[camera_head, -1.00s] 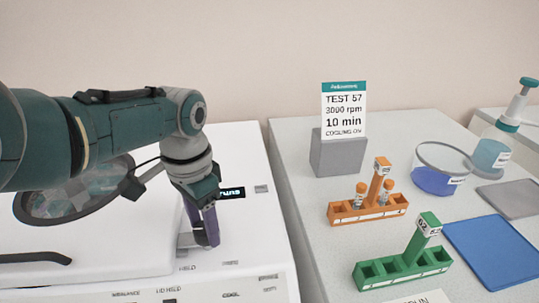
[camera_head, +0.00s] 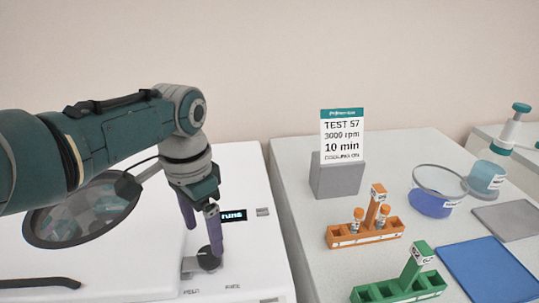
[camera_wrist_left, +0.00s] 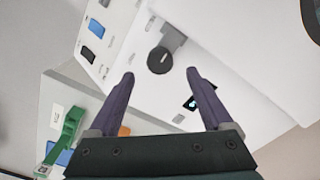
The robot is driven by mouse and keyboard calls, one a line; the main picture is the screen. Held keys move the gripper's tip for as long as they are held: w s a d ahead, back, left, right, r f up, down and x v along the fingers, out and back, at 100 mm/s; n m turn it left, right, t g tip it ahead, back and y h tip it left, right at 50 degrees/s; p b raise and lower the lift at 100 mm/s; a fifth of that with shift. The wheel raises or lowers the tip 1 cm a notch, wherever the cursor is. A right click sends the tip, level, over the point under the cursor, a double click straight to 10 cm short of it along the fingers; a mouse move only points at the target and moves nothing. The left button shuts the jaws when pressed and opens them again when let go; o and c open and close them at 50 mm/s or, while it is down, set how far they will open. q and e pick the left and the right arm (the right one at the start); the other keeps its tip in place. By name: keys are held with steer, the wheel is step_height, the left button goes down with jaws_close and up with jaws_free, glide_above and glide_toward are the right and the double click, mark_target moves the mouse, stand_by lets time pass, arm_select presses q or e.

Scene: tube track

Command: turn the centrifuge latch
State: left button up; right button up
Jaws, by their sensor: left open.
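The centrifuge (camera_head: 245,185) is a white box with a round lid window (camera_head: 85,212) on its top. The latch is a dark round knob (camera_head: 209,259) with a grey tab, on the top near the front edge. The gripper (camera_wrist_left: 160,77) holds nothing, and the fingers look apart from the knob. My right gripper is not in view.
An orange rack (camera_head: 365,236) with capped tubes and a green rack (camera_head: 400,290) stand on the table to the right. A sign (camera_head: 342,135) in a grey block, a bowl of blue liquid (camera_head: 433,202) and a blue mat (camera_head: 486,268) are there too.

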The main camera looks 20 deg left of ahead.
mark_target(207, 254)
arm_select(q)
step_height(207, 254, up, 4)
steer(key=shift+r+p, duration=0.15)
steer(key=shift+p, duration=0.3)
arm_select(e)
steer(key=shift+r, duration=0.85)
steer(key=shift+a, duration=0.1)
arm_select(q)
steer(key=s+d+f+t, duration=0.2)
steer(key=s+d, duration=0.2)
steer(key=s, duration=0.6)
steer(key=s+d+r+n+t, duration=0.1)
steer(key=s+d+r+n, duration=0.1)
steer(key=s+r, duration=0.6)
steer(key=w+p+v, duration=0.2)
steer(key=p+v, duration=1.2)
steer(key=w+r+p+v, duration=0.1)
steer(key=w+p+v, duration=0.1)
steer(key=p+v, duration=1.2)
steer(key=shift+w+t+p, duration=0.2)
steer(key=shift+t+p, duration=0.1)
steer(key=shift+p, duration=0.4)
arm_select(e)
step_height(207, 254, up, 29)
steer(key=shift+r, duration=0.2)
